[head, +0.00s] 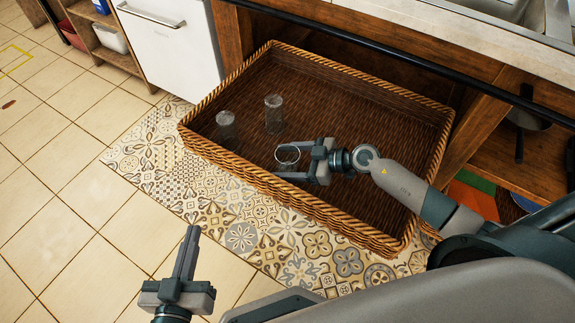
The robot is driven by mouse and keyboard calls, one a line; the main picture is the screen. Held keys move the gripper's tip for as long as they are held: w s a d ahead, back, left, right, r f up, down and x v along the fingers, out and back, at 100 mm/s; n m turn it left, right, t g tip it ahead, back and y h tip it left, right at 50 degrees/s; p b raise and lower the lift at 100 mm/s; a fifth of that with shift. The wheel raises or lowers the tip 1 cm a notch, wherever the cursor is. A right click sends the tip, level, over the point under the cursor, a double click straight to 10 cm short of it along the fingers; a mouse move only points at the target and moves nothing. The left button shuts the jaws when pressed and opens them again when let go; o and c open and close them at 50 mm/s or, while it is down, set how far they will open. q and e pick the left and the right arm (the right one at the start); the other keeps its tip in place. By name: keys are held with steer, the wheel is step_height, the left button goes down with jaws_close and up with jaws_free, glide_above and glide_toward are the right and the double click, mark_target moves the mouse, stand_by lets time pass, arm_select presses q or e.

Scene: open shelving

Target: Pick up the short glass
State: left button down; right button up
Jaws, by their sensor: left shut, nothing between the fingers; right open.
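A short, clear glass (287,154) with a round rim stands in the wicker basket (318,208). My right gripper (290,162) reaches in from the right, open, with one finger on the far side and one on the near side of this glass. I cannot tell whether the fingers touch it. The lower part of the glass is hard to make out against the dark weave. My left gripper (188,246) is shut and empty, above the floor in front of the basket, far from the glass.
Two taller glasses, a left one (227,127) and a right one (273,114), stand further back in the basket. The basket's raised rim surrounds them. A wooden frame with a dark bar (400,67) runs above its back side.

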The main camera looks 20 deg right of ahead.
arm_select(q)
steer(key=shift+d+r+t+b, duration=0.2)
steer(key=shift+r+t, duration=0.35)
steer(key=shift+r, duration=0.3)
steer(key=shift+d+r+t+b, duration=0.15)
steer(key=shift+r+t, duration=0.4)
steer(key=shift+r, duration=0.3)
arm_select(e)
steer(key=shift+x, duration=1.35)
arm_select(q)
steer(key=shift+w, duration=0.1)
arm_select(e)
steer(key=c, duration=1.2)
